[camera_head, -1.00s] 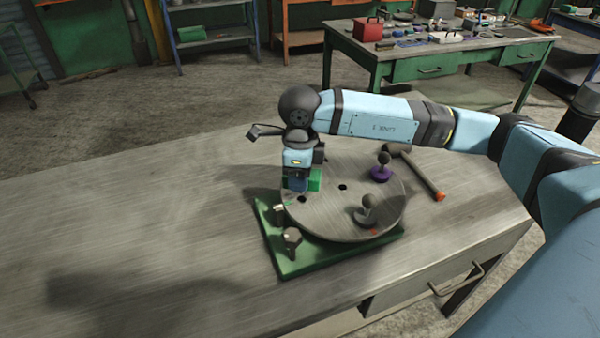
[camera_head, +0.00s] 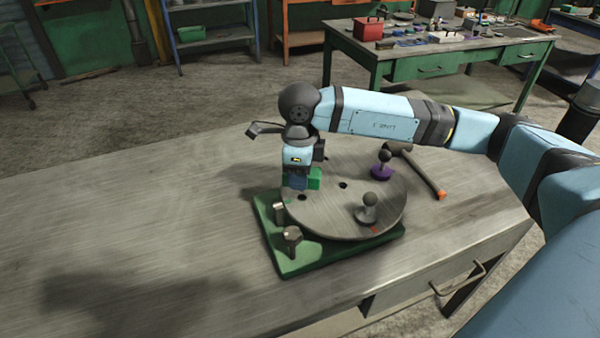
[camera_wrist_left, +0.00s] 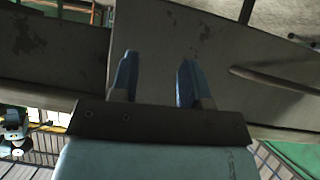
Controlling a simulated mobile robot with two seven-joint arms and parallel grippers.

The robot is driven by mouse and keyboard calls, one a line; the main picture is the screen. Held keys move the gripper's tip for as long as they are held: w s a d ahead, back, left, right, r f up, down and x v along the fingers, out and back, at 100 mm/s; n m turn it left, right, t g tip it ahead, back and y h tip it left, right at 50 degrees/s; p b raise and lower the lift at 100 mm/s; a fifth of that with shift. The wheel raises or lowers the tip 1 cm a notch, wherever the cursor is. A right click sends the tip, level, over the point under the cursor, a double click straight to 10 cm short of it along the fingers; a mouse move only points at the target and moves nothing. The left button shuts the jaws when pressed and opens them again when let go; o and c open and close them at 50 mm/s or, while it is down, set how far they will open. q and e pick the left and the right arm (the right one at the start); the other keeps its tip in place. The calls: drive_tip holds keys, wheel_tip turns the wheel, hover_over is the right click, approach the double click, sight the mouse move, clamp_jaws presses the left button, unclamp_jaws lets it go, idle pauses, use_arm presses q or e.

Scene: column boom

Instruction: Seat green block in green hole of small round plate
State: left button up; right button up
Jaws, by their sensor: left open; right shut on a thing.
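The small round plate (camera_head: 330,212) is a grey disc with dark holes, lying on a green base (camera_head: 300,264) on the workbench. My right gripper (camera_head: 296,186) points down over the plate's left part and is shut on the green block (camera_head: 314,180), partly hidden behind the fingers. I cannot tell whether the block touches the plate. A purple-based knob piece (camera_head: 381,172) and a grey knob piece (camera_head: 368,207) stand on the plate. My left gripper (camera_wrist_left: 157,82) is open and empty in the left wrist view, and out of the head view.
Two metal posts, one of them (camera_head: 292,240), stand on the base's left side. A hammer (camera_head: 428,178) with an orange-tipped handle lies right of the plate. The bench's left part (camera_head: 130,220) is clear. Another table (camera_head: 440,65) with tools stands behind.

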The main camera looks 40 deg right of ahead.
drive_tip(key=shift+f, duration=0.1)
idle(0.3)
drive_tip(key=shift+f+b, duration=0.95)
drive_tip(key=shift+f, duration=0.05)
drive_tip(key=shift+f+b, duration=1.05)
drive_tip(key=shift+f, duration=0.15)
drive_tip(key=o, duration=0.7)
drive_tip(key=shift+r, duration=0.1)
drive_tip(key=shift+c, duration=0.2)
